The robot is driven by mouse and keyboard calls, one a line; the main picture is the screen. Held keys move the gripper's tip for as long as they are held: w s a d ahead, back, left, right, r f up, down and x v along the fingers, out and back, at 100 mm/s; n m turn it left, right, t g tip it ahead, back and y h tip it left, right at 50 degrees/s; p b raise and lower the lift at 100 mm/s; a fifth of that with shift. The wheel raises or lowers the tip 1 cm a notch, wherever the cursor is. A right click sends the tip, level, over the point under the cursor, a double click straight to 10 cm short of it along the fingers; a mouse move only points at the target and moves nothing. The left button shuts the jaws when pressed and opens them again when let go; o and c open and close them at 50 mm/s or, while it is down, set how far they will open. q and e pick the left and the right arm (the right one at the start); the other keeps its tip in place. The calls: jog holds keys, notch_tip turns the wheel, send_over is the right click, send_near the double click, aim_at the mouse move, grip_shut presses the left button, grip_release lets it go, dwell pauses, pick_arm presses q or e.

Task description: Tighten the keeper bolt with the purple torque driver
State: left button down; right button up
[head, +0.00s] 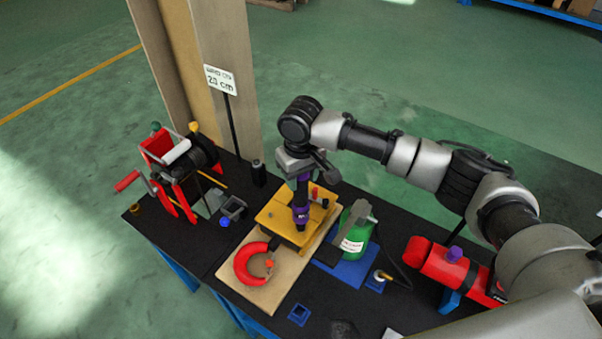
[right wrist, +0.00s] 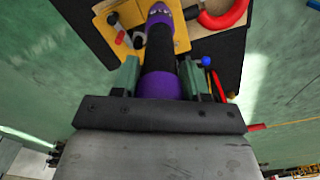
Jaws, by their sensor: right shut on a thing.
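My right gripper (head: 302,174) is shut on the purple torque driver (head: 301,208). The driver is purple with a black middle and points down, close to upright, over the yellow plate (head: 274,214). In the right wrist view the driver (right wrist: 162,50) lies between the two green fingers of the gripper (right wrist: 161,78), its far end over the yellow plate (right wrist: 181,38). The keeper bolt cannot be made out; the driver's lower end covers that spot, and I cannot tell whether they touch. A red hook-like ring (head: 241,266) lies in front of the plate on a wooden board (head: 268,297). My left gripper is not in view.
A red winch (head: 160,147) stands at the table's left. A red cylinder (head: 436,262) lies further right. A post with a sign (head: 220,79) rises behind. Bare black table shows at front left.

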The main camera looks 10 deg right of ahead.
jog(key=shift+f+p, duration=0.3)
dwell(3.9)
jog(key=shift+r, duration=2.65)
